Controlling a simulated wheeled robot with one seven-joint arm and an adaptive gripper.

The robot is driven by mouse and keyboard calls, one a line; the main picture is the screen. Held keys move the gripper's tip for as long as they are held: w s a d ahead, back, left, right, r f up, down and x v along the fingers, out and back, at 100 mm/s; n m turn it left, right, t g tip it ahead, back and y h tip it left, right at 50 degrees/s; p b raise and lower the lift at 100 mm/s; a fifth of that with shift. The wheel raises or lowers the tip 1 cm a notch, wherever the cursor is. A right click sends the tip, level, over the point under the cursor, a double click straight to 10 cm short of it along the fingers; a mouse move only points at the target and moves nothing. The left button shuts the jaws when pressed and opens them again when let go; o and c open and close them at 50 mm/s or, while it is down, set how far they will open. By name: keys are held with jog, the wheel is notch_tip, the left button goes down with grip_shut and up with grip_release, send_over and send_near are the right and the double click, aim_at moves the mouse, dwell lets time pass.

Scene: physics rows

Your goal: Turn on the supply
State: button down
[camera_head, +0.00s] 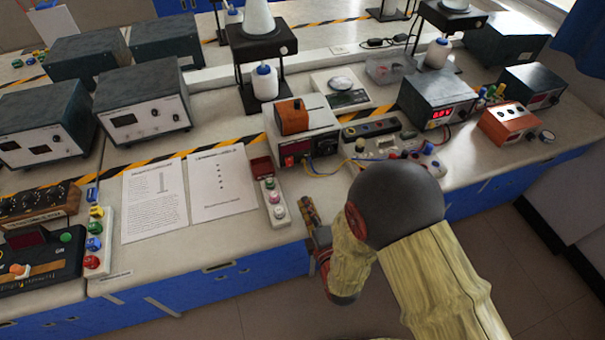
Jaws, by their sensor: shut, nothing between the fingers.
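I cannot tell the switch's position. Another dark supply (437,98) further right shows a lit red display. I cannot tell which supply the task names. My gripper (308,207) is shut and empty at the bench's front edge, below and apart from the grey box. My arm partly hides the gripper and the bench edge.
Dark instrument boxes (143,100) stand at left. A terminal strip (370,129) and an orange box (508,122) are to the right. Floor is open in front.

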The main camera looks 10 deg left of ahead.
aim_at(293, 179)
dwell(0.3)
jog(key=b+x, duration=0.4)
jog(key=x, duration=1)
